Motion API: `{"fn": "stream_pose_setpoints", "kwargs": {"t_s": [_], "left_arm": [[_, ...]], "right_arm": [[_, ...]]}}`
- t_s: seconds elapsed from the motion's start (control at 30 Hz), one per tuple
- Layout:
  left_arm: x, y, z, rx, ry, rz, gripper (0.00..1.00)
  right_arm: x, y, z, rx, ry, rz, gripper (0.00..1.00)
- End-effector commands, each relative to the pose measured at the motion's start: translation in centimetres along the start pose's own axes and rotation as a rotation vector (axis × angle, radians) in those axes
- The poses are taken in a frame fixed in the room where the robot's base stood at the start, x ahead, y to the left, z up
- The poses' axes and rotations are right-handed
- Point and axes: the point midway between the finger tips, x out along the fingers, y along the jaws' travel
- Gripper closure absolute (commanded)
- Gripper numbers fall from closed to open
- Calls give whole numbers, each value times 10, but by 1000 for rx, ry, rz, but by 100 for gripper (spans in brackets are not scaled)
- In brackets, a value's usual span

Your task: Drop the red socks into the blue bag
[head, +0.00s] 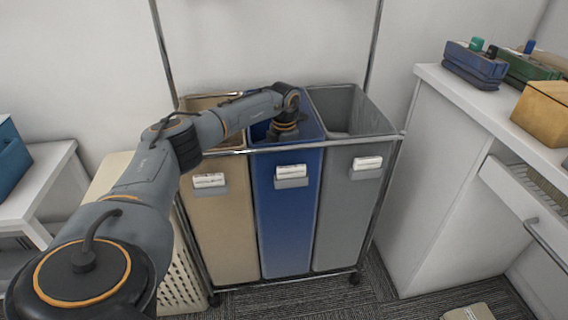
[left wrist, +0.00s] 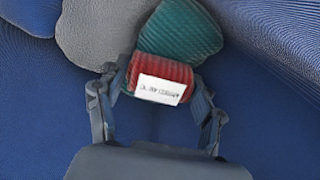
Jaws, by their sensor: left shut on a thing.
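The blue bag (head: 287,210) hangs in the middle of a three-bag sorter cart. My left arm reaches over the cart, and its wrist points down into the blue bag's opening. In the left wrist view my left gripper (left wrist: 155,100) is shut on the red socks (left wrist: 178,71), a ribbed red bundle with a white label. Blue fabric of the bag surrounds them. The fingers and socks are hidden inside the bag in the head view. My right gripper is in neither view.
A beige bag (head: 222,230) hangs left of the blue one and a grey bag (head: 343,215) right. In the left wrist view a green ribbed bundle (left wrist: 181,32), a grey item (left wrist: 100,30) and dark blue items lie beyond the socks. A white counter (head: 450,190) stands at right.

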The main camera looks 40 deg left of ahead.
Motion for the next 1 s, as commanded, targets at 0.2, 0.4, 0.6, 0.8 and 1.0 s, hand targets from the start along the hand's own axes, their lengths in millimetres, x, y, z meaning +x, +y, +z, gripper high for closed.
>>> {"fn": "stream_pose_setpoints", "kwargs": {"t_s": [0.2,0.4,0.6,0.8,1.0], "left_arm": [[4,0,0,0,-1,0,64],[4,0,0,0,0,0,10],[4,0,0,0,0,0,10],[-4,0,0,-1,-1,1,10],[-43,0,1,0,-4,1,10]], "right_arm": [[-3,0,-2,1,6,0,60],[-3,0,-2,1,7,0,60],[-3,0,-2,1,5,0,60],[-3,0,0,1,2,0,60],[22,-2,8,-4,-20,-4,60]]}}
